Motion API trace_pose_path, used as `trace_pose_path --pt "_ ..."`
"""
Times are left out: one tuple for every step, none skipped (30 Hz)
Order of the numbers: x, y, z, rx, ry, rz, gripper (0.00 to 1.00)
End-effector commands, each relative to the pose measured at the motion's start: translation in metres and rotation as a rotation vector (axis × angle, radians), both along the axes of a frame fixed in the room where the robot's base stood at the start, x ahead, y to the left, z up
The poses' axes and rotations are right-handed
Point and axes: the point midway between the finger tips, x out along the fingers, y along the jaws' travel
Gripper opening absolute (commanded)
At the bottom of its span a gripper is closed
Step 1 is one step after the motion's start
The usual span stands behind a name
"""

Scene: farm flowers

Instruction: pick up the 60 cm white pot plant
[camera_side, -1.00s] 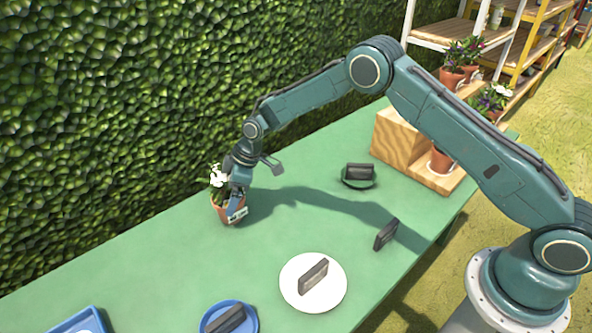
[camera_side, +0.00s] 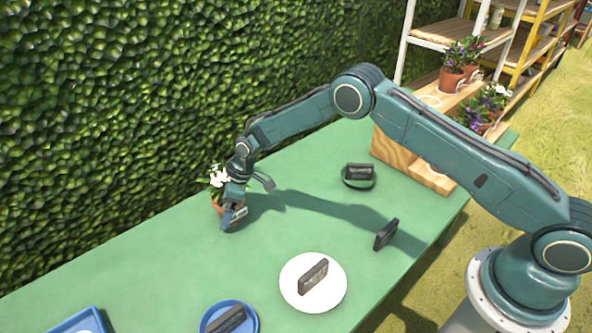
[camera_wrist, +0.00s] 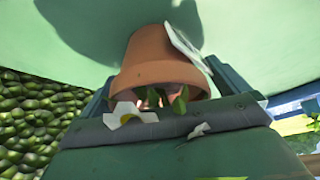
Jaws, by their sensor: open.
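The white-flowered plant in a terracotta pot stands on the green table near the hedge. In the side view its white flowers (camera_side: 219,178) show left of my gripper (camera_side: 230,215), which covers much of the pot. In the wrist view the terracotta pot (camera_wrist: 160,58) sits between the two fingers of my gripper (camera_wrist: 165,90), with a white label (camera_wrist: 187,46) on its right side. Green leaves and a white flower (camera_wrist: 128,114) show near the gripper body. The jaws are open around the pot; whether either finger touches it I cannot tell.
A white plate (camera_side: 313,283), a blue plate (camera_side: 247,318) and a green saucer (camera_side: 358,178) each carry a dark block. Another dark block (camera_side: 386,234) stands on the table. A wooden step stand (camera_side: 395,150) is behind my arm. The hedge (camera_side: 110,110) borders the table.

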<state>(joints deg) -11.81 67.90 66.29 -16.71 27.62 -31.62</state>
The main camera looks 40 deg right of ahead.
Motion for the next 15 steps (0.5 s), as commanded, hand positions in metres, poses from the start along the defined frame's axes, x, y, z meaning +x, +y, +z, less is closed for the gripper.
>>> trace_pose_path --pt "0.0000 0.0000 0.0002 0.000 0.000 0.000 1.00" --pt "0.0000 0.0000 0.0002 0.000 0.000 0.000 1.00" --pt "0.0001 -0.0001 0.0003 0.000 0.000 0.000 1.00" --pt "0.0001 -0.0001 0.0003 0.000 0.000 0.000 1.00" --pt "0.0001 -0.0001 0.0003 0.000 0.000 0.000 1.00" --pt "0.0000 -0.0001 0.0004 0.000 0.000 0.000 1.00" --pt "0.0000 -0.0001 0.0004 0.000 0.000 0.000 1.00" --pt "0.0000 -0.0001 0.0004 0.000 0.000 0.000 1.00" --pt "0.0000 -0.0001 0.0004 0.000 0.000 0.000 0.94" --pt "0.0000 -0.0001 0.0004 0.000 0.000 0.000 0.88" --pt "0.0000 -0.0001 0.0004 0.000 0.000 0.000 0.82" --pt "0.0000 -0.0001 0.0005 0.000 0.000 0.000 0.74" --pt "0.0000 -0.0001 0.0004 0.000 0.000 0.000 0.69" --pt "0.0000 -0.0001 0.0004 0.000 0.000 0.000 0.63" --pt "0.0000 -0.0001 0.0004 0.000 0.000 0.000 0.55"
